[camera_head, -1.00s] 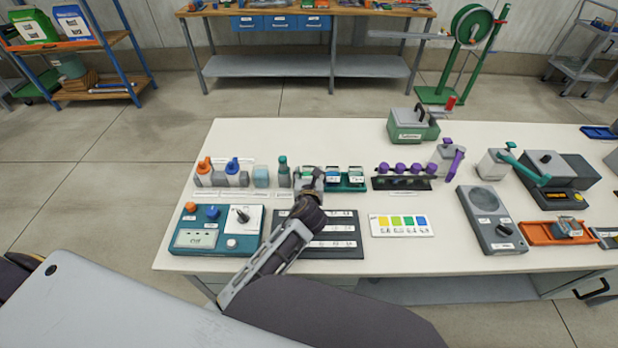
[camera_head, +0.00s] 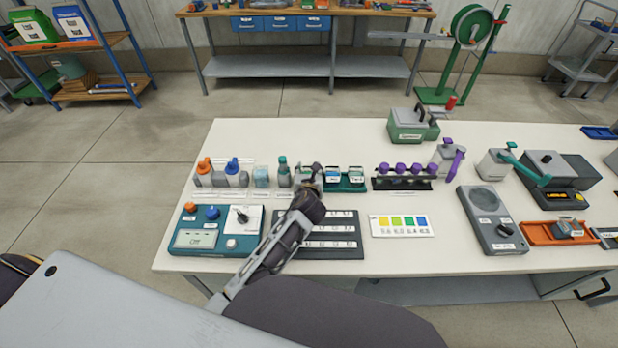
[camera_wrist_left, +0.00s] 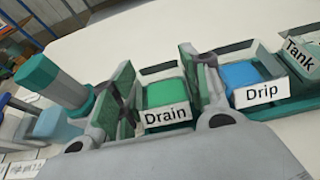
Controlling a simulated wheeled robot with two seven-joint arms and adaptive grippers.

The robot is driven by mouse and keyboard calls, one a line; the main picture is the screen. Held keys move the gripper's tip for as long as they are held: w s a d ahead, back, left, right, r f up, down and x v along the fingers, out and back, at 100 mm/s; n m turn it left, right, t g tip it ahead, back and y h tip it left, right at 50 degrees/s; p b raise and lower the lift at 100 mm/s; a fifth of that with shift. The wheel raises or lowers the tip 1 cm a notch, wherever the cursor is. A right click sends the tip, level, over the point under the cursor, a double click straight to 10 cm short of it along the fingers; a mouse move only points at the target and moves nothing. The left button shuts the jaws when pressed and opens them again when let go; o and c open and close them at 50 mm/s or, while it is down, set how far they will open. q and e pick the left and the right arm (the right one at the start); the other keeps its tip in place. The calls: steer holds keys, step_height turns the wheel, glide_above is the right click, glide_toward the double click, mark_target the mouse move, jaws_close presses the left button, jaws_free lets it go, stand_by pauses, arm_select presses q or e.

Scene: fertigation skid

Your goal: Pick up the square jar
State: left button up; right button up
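A pale blue square jar (camera_head: 261,177) stands on the table between a grey bottle with a blue cap and a teal-capped bottle. Part of it shows at the left edge in the left wrist view (camera_wrist_left: 58,126). My left gripper (camera_head: 308,176) is to its right, past the teal-capped bottle, at the left end of a green rack (camera_head: 350,187). In the left wrist view my left gripper's fingers (camera_wrist_left: 165,95) are apart, on either side of a square container labelled Drain with a green top (camera_wrist_left: 166,93). Contact is unclear. My right gripper is not in view.
The teal-capped bottle (camera_wrist_left: 52,82) stands close to my left finger. A blue-topped container labelled Drip (camera_wrist_left: 240,75) sits close on the other side. A dark mat (camera_head: 330,245) and a teal control box (camera_head: 215,240) lie nearer.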

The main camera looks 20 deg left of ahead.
arm_select(q)
steer(key=c, duration=0.5)
steer(key=shift+r, duration=0.75)
steer(key=shift+r+p, duration=0.8)
steer(key=shift+r, duration=3.45)
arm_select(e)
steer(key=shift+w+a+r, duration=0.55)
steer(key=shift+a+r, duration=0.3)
